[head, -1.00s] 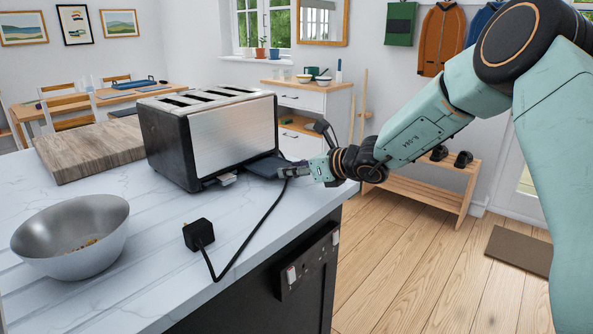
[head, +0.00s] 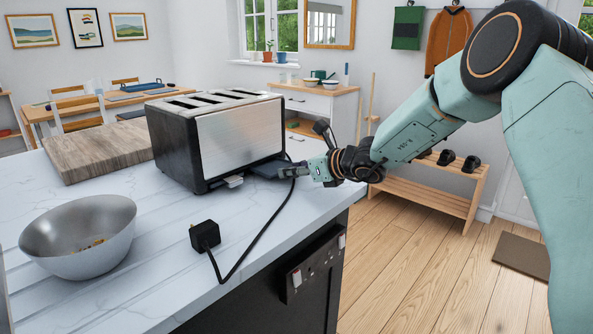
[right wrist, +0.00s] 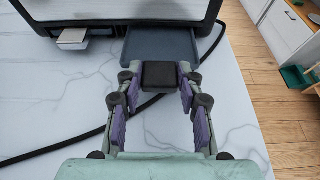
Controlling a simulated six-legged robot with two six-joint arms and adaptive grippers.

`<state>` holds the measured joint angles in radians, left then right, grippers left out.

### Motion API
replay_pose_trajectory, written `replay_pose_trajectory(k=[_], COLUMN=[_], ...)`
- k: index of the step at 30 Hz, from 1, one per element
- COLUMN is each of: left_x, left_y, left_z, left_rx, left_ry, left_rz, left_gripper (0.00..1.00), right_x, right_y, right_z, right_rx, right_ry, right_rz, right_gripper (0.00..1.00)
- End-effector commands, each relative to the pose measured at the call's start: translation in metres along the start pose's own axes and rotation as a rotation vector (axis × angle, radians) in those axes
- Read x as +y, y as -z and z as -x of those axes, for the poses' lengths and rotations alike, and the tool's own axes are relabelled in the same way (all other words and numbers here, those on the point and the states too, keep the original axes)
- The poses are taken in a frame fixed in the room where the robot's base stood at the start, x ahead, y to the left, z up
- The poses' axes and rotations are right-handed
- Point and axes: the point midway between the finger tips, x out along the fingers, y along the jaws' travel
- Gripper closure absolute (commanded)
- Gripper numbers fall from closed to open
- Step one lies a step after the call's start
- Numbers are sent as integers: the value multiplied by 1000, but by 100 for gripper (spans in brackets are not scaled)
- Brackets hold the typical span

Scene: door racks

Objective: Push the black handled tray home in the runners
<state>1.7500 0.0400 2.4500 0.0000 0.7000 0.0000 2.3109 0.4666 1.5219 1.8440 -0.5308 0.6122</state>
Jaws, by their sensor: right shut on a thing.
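The dark grey tray (head: 264,169) with a black handle sticks partly out of the lower side of the steel and black toaster (head: 232,142). In the right wrist view the tray (right wrist: 160,43) lies flat, its far end hidden in the slot under the toaster body (right wrist: 130,10). My right gripper (head: 292,170) is shut on the black handle (right wrist: 160,75), with a purple-padded finger on each side of it. The tray looks in line with its slot; the runners are hidden. My left gripper is not in view.
A black power cord (head: 262,238) runs from its plug (head: 205,236) across the white worktop, passing close to the tray and under my right gripper. A silver lever (head: 233,181) juts out left of the tray. A metal bowl (head: 80,245) and wooden board (head: 95,155) stand clear.

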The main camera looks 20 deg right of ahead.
Motion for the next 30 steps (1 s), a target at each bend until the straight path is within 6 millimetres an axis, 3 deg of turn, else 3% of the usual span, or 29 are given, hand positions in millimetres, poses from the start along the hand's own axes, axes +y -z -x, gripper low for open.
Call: replay_pose_trajectory(k=[30], left_x=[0], left_y=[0], left_z=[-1], left_rx=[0], left_ry=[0], left_rz=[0], left_gripper=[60], right_x=[0], right_y=[-9], right_z=[-20], right_rx=[-1], right_ry=[-1], right_rz=[1], right_gripper=[94])
